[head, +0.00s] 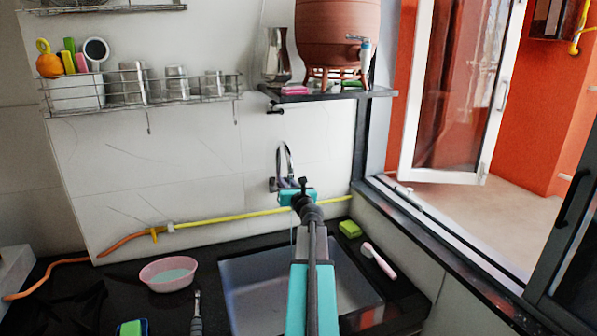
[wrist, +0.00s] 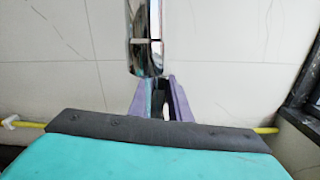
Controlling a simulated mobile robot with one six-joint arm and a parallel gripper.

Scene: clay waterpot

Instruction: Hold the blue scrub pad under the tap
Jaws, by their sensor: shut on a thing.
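My gripper (head: 299,194) is at the far side of the sink, just in front of and below the chrome tap (head: 287,163). In the wrist view its purple fingers (wrist: 159,90) are shut on a thin thing. A narrow blue strip, which I take for the blue scrub pad (wrist: 148,94), shows beside the left finger, with a dark part next to it. Most of the held thing is hidden by my gripper. The tap's spout (wrist: 146,58) hangs close above the fingertips. A thin pale line, perhaps water, shows below my gripper in the head view.
The sink (head: 250,290) lies under my arm. A green sponge (head: 349,229) and a pale-handled brush (head: 379,260) lie on its right. A pink bowl (head: 167,274), a dark-handled tool (head: 196,318) and a green-and-blue sponge (head: 132,328) are left. A shelf (head: 330,95) holds the clay waterpot (head: 337,35).

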